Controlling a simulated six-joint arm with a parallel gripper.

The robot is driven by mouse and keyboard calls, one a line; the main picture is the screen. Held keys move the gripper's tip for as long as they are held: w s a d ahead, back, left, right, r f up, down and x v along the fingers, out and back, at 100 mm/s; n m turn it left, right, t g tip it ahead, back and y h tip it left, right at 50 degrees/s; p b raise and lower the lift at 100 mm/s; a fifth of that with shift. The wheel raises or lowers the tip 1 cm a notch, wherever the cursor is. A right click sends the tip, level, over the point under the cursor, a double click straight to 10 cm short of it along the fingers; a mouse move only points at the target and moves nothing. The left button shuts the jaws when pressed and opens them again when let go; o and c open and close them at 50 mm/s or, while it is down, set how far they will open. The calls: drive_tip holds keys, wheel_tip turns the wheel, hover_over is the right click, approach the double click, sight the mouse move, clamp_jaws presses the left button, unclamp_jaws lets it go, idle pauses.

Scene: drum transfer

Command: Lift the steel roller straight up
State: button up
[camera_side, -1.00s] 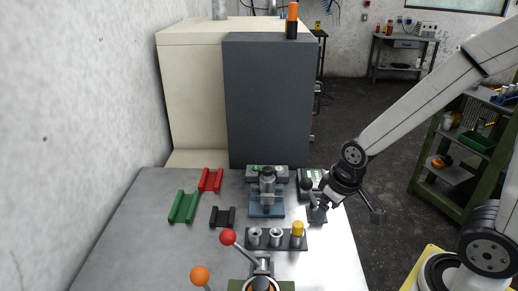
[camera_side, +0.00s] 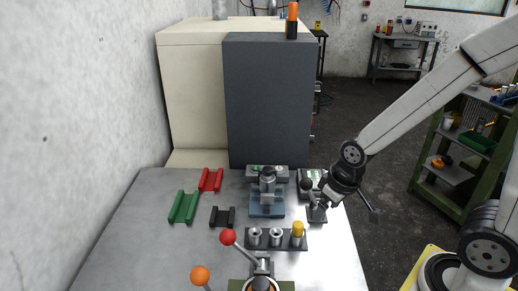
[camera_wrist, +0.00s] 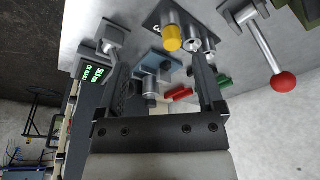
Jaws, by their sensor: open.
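Two steel rollers with bored ends stand upright in a dark rack (camera_side: 287,245) near the front of the table, the left roller (camera_side: 255,235) and the middle roller (camera_side: 276,236). A yellow-topped roller (camera_side: 297,230) stands at the rack's right end. In the wrist view a steel roller (camera_wrist: 193,46) shows at the top, beside the yellow-topped roller (camera_wrist: 172,38). My gripper (camera_side: 322,205) is right of and beyond the rack, above a small grey stand (camera_side: 317,216). In the wrist view my gripper's jaws (camera_wrist: 161,78) are apart, with no roller between them.
A blue fixture (camera_side: 266,209) stands behind the rack. A grey unit with a display (camera_side: 310,180) is behind my gripper. Red (camera_side: 211,180), green (camera_side: 184,208) and black (camera_side: 222,217) cradles lie left. A red-knobbed lever (camera_side: 228,237) rises in front.

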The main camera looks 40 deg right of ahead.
drive_tip(key=w+d+r+m+g, duration=0.1)
drive_tip(key=w+d+r+m, duration=0.1)
drive_tip(key=w+m, duration=0.95)
drive_tip(key=m+g, duration=0.1)
drive_tip(key=m, duration=0.6)
hover_over(268, 169)
drive_tip(key=shift+s+a+f, duration=0.2)
drive_tip(key=shift+s+a, duration=0.05)
drive_tip(key=shift+s, duration=0.15)
drive_tip(key=shift+w+d+m+g, duration=0.2)
drive_tip(key=shift+w+m+g, duration=0.1)
drive_tip(key=shift+w+m, duration=0.3)
drive_tip(key=shift+f, duration=0.15)
drive_tip(key=shift+f, duration=1.2)
drive_tip(key=shift+f, duration=0.1)
drive_tip(key=shift+s+f, duration=0.15)
drive_tip(key=shift+f, duration=2.4)
